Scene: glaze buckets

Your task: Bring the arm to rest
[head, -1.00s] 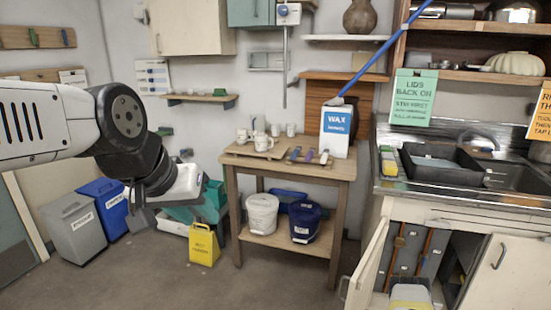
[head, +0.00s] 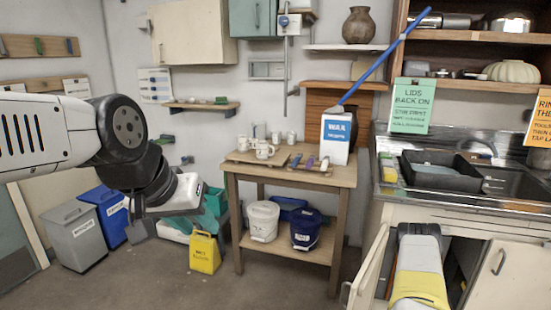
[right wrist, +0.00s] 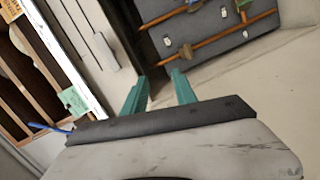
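My left arm reaches in from the left in the head view. Its gripper (head: 165,203) hangs over the floor in front of the bins, clear of the table; its fingers are too hard to make out to tell open from shut. My right arm rises from the bottom right in front of the open sink cabinet. In the right wrist view, my right gripper (right wrist: 160,88) has two green fingers standing apart with nothing between them.
A wooden table (head: 238,173) holds mugs and a wax box (head: 337,140). A white bucket (head: 263,222) and a dark blue bucket (head: 304,228) stand on its lower shelf. An open cabinet door (head: 370,268) borders my right arm. The middle floor is clear.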

